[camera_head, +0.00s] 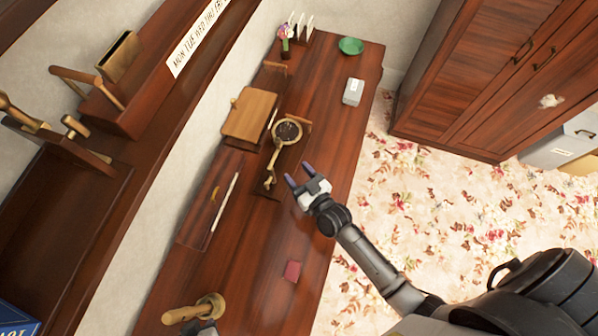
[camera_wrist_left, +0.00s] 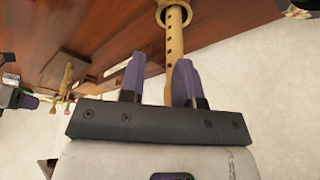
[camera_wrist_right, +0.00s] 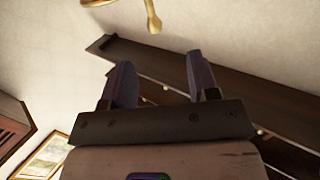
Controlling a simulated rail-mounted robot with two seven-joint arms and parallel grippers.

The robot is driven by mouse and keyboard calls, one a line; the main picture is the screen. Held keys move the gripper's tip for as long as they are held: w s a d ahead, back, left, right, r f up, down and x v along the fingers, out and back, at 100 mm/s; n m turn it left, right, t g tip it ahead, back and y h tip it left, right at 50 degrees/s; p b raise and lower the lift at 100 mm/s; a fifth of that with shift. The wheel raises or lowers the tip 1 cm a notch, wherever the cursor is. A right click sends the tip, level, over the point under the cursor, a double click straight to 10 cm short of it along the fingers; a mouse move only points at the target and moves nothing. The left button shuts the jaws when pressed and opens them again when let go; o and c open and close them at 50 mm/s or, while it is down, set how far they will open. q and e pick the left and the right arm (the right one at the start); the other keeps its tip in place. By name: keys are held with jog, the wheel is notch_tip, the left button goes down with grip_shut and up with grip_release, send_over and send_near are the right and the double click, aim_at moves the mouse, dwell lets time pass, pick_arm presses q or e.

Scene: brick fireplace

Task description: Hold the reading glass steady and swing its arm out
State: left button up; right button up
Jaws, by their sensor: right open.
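The reading glass (camera_head: 287,132) stands on the table in the head view, a dark round lens in a brass ring on a jointed brass arm (camera_head: 271,166) with a dark wooden base. Part of its brass shows at the top of the right wrist view (camera_wrist_right: 152,14), and it is small at left in the left wrist view (camera_wrist_left: 66,80). My right gripper (camera_head: 296,180) is open and empty, just right of the brass arm and apart from it. My left gripper (camera_wrist_left: 158,78) has its fingers apart, with a perforated brass-coloured rod (camera_wrist_left: 173,40) beyond or between them; contact is unclear.
A brass-coloured turned piece (camera_head: 190,312) lies at the near table end. A dark cabinet (camera_head: 480,70) stands right.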

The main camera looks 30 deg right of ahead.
aim_at(280, 145)
jog(key=shift+h, duration=0.3)
jog(key=w, duration=1.3)
jog(key=shift+w, duration=0.4)
jog(key=shift+c, duration=0.5)
grip_shut()
